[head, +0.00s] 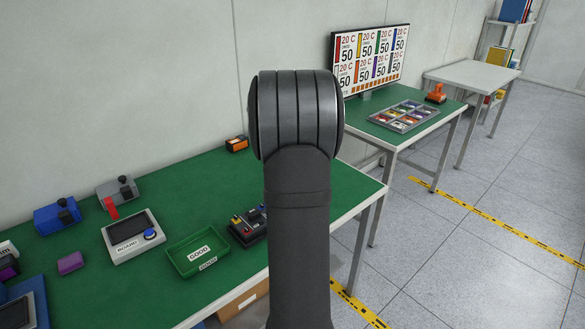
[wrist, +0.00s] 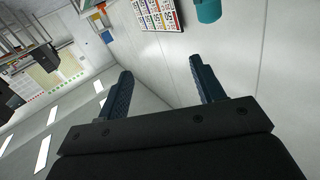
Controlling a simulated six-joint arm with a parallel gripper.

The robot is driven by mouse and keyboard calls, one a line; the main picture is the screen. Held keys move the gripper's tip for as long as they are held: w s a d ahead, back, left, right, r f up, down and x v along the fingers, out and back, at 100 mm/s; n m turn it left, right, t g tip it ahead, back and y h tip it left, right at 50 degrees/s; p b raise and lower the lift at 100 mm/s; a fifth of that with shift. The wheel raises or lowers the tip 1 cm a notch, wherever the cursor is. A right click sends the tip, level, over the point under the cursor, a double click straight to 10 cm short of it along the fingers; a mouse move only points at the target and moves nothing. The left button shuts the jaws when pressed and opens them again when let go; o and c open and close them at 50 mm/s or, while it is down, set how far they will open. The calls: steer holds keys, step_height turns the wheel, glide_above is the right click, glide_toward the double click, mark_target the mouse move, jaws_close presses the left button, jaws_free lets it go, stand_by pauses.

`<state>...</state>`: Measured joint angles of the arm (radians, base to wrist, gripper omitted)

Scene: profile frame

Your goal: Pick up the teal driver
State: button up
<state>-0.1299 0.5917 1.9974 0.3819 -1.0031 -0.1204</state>
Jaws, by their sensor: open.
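My gripper (wrist: 162,78) shows in the wrist view with its two dark fingers wide apart and nothing between them. A teal thing (wrist: 208,11) is at the top edge of the wrist view, beyond the right finger and apart from it. It is cut off by the frame, and I cannot tell whether it is the teal driver. In the head view no teal driver shows. My arm stands upright in the middle there and hides part of the green bench, and my gripper is not visible in that view.
The green bench (head: 140,272) holds a green tray (head: 176,258), a board device (head: 118,245), a blue device (head: 57,216), a purple block (head: 70,263) and a black box with knobs (head: 243,232). A second bench carries a monitor (head: 345,80) and a parts tray (head: 404,117).

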steer(key=w+a+f+n+t+y, duration=0.15)
steer(key=a+f, duration=0.25)
steer(key=a, duration=0.4)
steer(key=shift+n+g+y, duration=0.25)
steer(key=shift+n+y, duration=0.2)
steer(key=w, duration=1.1)
steer(key=shift+w+d+f, duration=0.15)
steer(key=shift+w+d, duration=0.15)
steer(key=shift+w, duration=0.1)
steer(key=w, duration=0.2)
steer(key=w+d, duration=0.1)
steer(key=w, duration=0.2)
steer(key=shift+w, duration=0.1)
steer(key=shift+c, duration=0.2)
